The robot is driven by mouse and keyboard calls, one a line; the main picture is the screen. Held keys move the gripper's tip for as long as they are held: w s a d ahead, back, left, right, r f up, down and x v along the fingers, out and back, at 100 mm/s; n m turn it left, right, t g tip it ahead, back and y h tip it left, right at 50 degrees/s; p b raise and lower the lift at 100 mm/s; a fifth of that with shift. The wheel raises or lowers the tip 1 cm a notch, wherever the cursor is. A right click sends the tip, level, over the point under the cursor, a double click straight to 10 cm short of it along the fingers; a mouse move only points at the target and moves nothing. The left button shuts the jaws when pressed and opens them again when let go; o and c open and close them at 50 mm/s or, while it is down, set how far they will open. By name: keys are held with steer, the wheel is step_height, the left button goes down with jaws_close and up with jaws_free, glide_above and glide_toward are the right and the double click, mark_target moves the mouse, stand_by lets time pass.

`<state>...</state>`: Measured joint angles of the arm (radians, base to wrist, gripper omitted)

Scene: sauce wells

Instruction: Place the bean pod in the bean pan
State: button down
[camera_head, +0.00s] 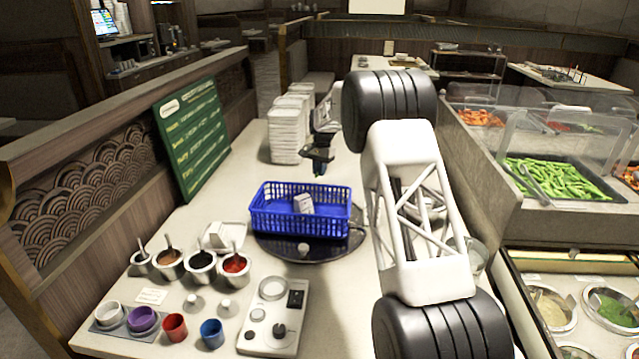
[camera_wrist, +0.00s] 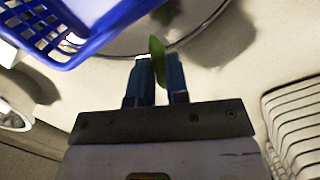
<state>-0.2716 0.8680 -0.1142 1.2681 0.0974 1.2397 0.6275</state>
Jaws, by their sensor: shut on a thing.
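My gripper (camera_wrist: 160,72) is shut on a green bean pod (camera_wrist: 157,58), which sticks out past the blue fingertips in the wrist view. In the head view my gripper (camera_head: 318,165) hangs above the counter behind the blue basket, and I cannot make out the pod there. The bean pan (camera_head: 511,172) is a dark pan heaped with green beans at the right, under a clear cover raised above it. My gripper is well to the left of this pan.
The blue basket (camera_head: 300,222) holds a white block and stands on a dark round turntable (camera_head: 290,251). Stacked white trays (camera_head: 285,135) stand left of my gripper. Sauce cups (camera_head: 202,268) and a scale (camera_head: 273,318) fill the front. A clear sneeze guard (camera_head: 570,135) borders the pan.

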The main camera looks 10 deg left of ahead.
step_height(320, 180, up, 8)
steer(key=shift+f, duration=0.2)
stand_by(0.7)
steer(key=d+f+n, duration=0.1)
steer(key=d+f, duration=0.3)
steer(key=d, duration=0.6)
steer(key=w+d+f+n, duration=0.1)
steer(key=d+f, duration=0.4)
steer(key=d, duration=0.5)
steer(key=d+f+n, duration=0.2)
steer(key=d+f, duration=0.3)
steer(key=d, duration=0.5)
steer(key=shift+w+d+f+h, duration=0.15)
steer(key=shift+d+f+h, duration=0.1)
steer(key=shift+d+h, duration=0.15)
